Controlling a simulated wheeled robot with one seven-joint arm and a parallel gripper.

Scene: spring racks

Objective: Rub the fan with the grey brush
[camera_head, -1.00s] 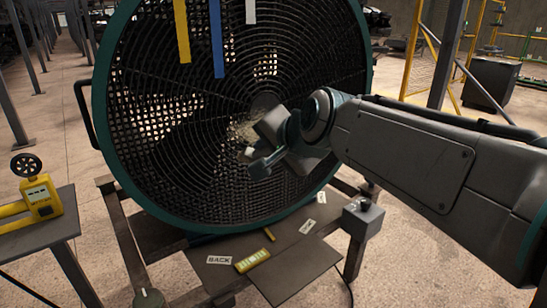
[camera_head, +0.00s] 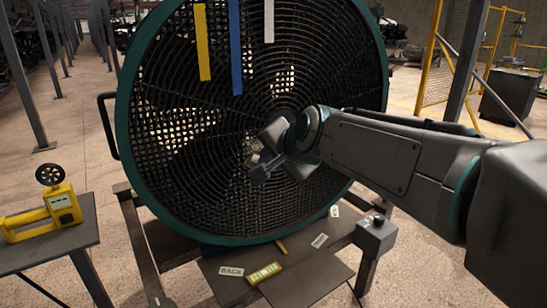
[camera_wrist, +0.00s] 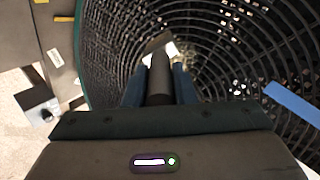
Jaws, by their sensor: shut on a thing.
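The large round fan (camera_head: 190,185) has a teal rim and a dark wire grille, and stands upright in front of me. My gripper (camera_head: 266,160) is at the grille, just below and left of the hub. In the wrist view my gripper (camera_wrist: 160,85) is shut on the dark grey handle of the brush (camera_wrist: 159,80). The brush points toward the grille; its far end looks pale, and I cannot tell whether it touches the wires. A small pale dusty patch (camera_head: 252,147) shows on the grille beside my gripper, partly hidden by it.
Yellow, blue and white strips (camera_head: 236,50) hang before the fan's upper part. A grey control box (camera_head: 376,236) stands at the frame's right. A yellow level (camera_head: 264,273) lies on the plate below.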

